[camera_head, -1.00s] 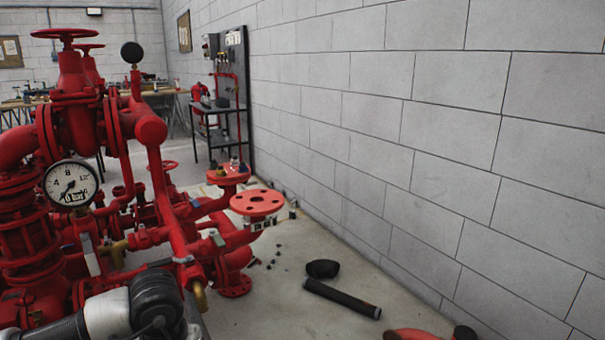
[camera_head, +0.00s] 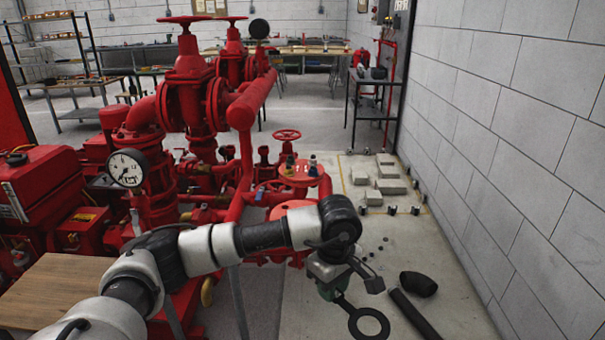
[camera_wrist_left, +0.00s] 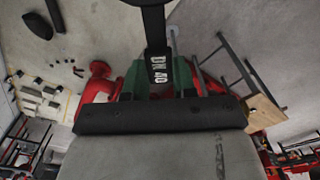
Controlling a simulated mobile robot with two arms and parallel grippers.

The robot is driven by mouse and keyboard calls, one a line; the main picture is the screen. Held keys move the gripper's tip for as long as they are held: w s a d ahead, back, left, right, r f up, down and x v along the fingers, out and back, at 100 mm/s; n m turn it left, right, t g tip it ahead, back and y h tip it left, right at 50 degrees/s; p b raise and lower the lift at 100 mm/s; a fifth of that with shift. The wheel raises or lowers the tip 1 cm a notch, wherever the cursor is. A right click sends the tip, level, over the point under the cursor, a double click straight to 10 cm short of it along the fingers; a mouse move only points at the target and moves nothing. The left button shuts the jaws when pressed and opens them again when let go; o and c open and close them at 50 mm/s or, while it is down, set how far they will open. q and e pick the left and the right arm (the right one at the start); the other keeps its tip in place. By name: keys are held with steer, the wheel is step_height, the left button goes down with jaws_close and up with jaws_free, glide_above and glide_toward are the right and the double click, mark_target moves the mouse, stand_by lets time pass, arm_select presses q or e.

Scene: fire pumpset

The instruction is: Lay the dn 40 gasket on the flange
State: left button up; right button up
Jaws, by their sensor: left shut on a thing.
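The dn 40 gasket (camera_head: 383,324) is a flat black ring on a narrow tab, hanging in the air at the bottom of the head view. My left gripper (camera_head: 333,288) is shut on its tab. In the left wrist view the tab (camera_wrist_left: 158,66), printed "DN 40", lies between the green fingers of my left gripper (camera_wrist_left: 158,82); the ring runs out of the top edge. An orange-red flange (camera_head: 292,208) shows behind my left arm, which hides part of it. The gasket is apart from it, nearer and to the right. My right gripper is not in view.
A second round flange (camera_head: 301,177) farther back carries small items. Red pumps and pipes with a gauge (camera_head: 127,168) fill the left. A black pipe (camera_head: 415,315) and a black elbow (camera_head: 418,284) lie on the floor at right. A grey block wall (camera_head: 520,150) bounds the right side.

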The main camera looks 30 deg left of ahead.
arm_select(q)
steer(key=w+a+r+n+p, duration=0.1)
steer(key=a+r+n+p, duration=0.4)
steer(key=n, duration=0.9)
steer(key=w+a+r+n+p, duration=0.2)
steer(key=a+r+n+p, duration=0.3)
steer(key=r+n+p, duration=0.3)
steer(key=n+p, duration=0.4)
steer(key=n, duration=0.1)
steer(key=shift+a+r+n, duration=0.3)
steer(key=shift+r+n, duration=0.1)
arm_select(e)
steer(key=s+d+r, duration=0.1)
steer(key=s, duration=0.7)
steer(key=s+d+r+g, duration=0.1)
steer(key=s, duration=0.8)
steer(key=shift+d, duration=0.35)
arm_select(q)
steer(key=shift+s, duration=0.15)
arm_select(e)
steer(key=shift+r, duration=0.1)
arm_select(q)
steer(key=shift+f+b, duration=1.95)
steer(key=shift+f, duration=0.95)
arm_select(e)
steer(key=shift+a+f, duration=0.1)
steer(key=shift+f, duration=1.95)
arm_select(q)
steer(key=shift+d, duration=0.15)
